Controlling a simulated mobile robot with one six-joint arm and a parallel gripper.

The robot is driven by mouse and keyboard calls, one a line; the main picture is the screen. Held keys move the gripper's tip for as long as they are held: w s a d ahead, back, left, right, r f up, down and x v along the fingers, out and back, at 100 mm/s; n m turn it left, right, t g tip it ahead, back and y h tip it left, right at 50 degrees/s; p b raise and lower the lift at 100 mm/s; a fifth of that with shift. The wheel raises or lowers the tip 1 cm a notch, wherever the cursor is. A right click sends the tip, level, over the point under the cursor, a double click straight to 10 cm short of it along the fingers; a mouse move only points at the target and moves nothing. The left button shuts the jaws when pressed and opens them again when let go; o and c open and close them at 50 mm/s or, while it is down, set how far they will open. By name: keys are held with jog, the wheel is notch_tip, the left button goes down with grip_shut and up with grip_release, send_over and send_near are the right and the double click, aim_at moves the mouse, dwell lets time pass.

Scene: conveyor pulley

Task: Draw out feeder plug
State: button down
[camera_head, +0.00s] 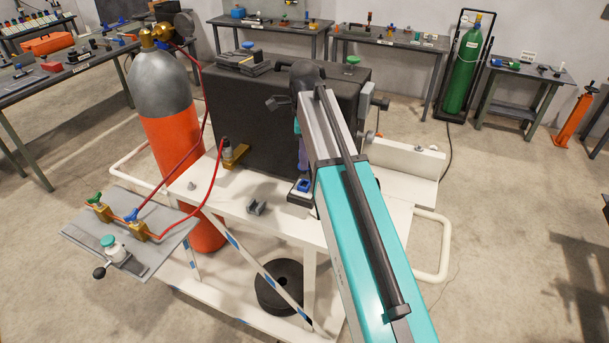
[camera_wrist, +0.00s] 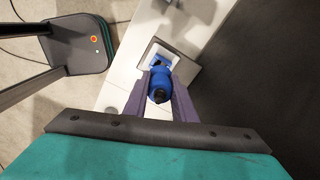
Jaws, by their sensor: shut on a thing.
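The feeder plug (camera_wrist: 159,88), a blue rounded piece with a dark centre, sits between the two purple fingers of my gripper (camera_wrist: 160,97) in the wrist view. The fingers are shut on it from both sides. Just beyond it, a blue socket-like part (camera_wrist: 161,63) lies inside a grey-rimmed frame (camera_wrist: 186,65) on the white surface. I cannot tell whether the plug is still seated in it. In the head view a blue part on a dark base (camera_head: 304,186) shows beside my arm, below a purple finger (camera_head: 302,155); the plug itself is hidden there.
A large black box (camera_head: 270,115) stands close behind on the white cart (camera_head: 275,225). An orange-grey cylinder (camera_head: 165,110) stands farther left.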

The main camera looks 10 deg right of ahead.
jog(key=shift+r+p, duration=0.85)
jog(key=shift+r, duration=0.55)
